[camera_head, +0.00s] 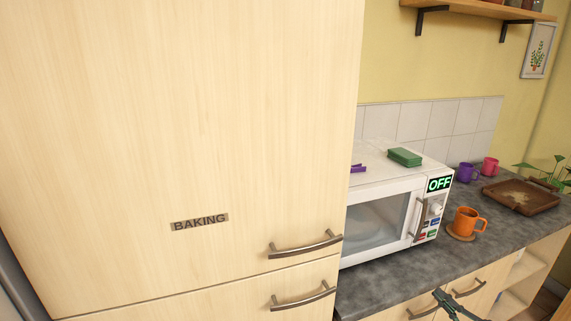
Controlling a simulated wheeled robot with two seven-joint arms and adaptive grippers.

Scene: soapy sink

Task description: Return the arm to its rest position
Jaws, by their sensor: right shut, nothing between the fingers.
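My right gripper (446,300) shows at the bottom edge of the head view, to the right of centre. It is dark, shut and empty. It is in front of the drawer fronts below the grey counter, near a drawer handle (469,289). I cannot tell whether it touches the handle. The rest of the right arm is cut off by the lower edge. My left gripper is not in view.
A tall wooden cabinet labelled BAKING (199,222) fills the left. A white microwave (398,188) reading OFF stands on the counter (385,284), a green block (405,157) on top. An orange mug (465,221), purple mug (466,173), pink mug (490,166) and brown tray (548,202) stand right.

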